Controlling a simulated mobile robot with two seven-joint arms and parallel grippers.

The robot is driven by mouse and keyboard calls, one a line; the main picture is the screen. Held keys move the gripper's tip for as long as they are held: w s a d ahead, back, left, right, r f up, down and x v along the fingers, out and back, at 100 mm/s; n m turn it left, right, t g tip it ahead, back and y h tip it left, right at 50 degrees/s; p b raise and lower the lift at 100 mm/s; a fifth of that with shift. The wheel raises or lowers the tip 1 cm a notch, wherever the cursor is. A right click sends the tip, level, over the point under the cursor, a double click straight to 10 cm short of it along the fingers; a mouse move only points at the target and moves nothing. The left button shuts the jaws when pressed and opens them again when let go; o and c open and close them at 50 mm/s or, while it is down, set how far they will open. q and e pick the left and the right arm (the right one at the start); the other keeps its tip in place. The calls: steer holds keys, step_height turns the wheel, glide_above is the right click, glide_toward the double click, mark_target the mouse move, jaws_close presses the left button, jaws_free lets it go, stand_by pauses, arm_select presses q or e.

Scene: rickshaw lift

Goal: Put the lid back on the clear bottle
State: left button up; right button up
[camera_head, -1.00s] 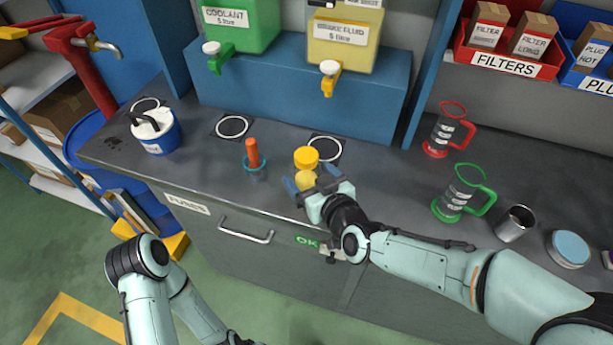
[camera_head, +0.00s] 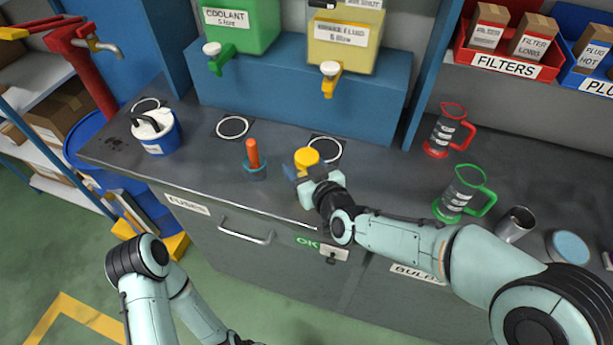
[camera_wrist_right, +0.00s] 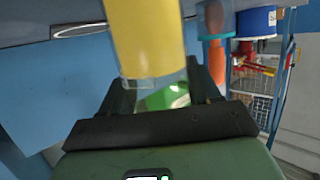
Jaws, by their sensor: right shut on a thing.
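The clear bottle (camera_head: 306,157) with yellow contents stands near the middle of the bench, its top showing as a yellow disc. My right gripper (camera_head: 303,174) is at the front of it and hides its lower front. In the right wrist view, which is upside down, the clear bottle (camera_wrist_right: 148,38) stands between my right fingers (camera_wrist_right: 162,85), near its rim. The gripper looks shut on it. I cannot make out a separate lid. My left arm shows at lower left, but its gripper is out of view.
An orange-handled tool (camera_head: 253,155) in a teal holder stands left of the bottle. A blue and white tub (camera_head: 158,135) stands farther left. Green (camera_head: 462,190) and red (camera_head: 447,132) jugs and a metal cup (camera_head: 515,223) are right. A blue block (camera_head: 300,95) bearing fluid tanks stands behind.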

mark_target(303, 150)
step_height(303, 150, up, 12)
steer(key=p, duration=0.5)
arm_select(q)
steer(key=w+r+p, duration=0.5)
steer(key=w+r, duration=0.1)
steer(key=r, duration=0.6)
steer(key=shift+w+t, duration=0.2)
steer(key=shift+t, duration=0.2)
arm_select(e)
step_height(303, 150, up, 8)
arm_select(q)
steer(key=shift+s, duration=0.1)
arm_select(e)
steer(key=shift+o, duration=1.4)
steer(key=c, duration=0.5)
